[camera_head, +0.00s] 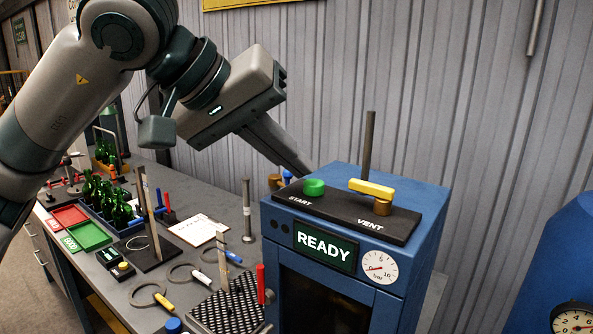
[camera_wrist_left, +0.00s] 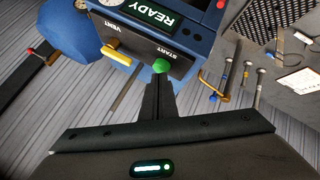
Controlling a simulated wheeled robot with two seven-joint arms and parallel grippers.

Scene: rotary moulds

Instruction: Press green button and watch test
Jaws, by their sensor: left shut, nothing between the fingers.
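The green START button (camera_head: 314,187) sits on the black panel (camera_head: 345,212) on top of the blue test machine (camera_head: 420,250). Beside it are a yellow VENT lever (camera_head: 372,189) and a READY display (camera_head: 324,246). My left gripper (camera_head: 306,170) is shut and empty, its fingertips just behind and above the button. In the left wrist view the shut fingers (camera_wrist_left: 158,84) point at the green button (camera_wrist_left: 161,66), their tips very close to it. I cannot tell whether they touch. My right gripper is not in view.
A pressure gauge (camera_head: 379,267) on the machine's front reads near the low end. The grey bench (camera_head: 170,265) holds a red tray (camera_head: 69,216), a green tray (camera_head: 87,236), green bottles, posts and rings. A blue tank (camera_head: 560,250) stands at the right.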

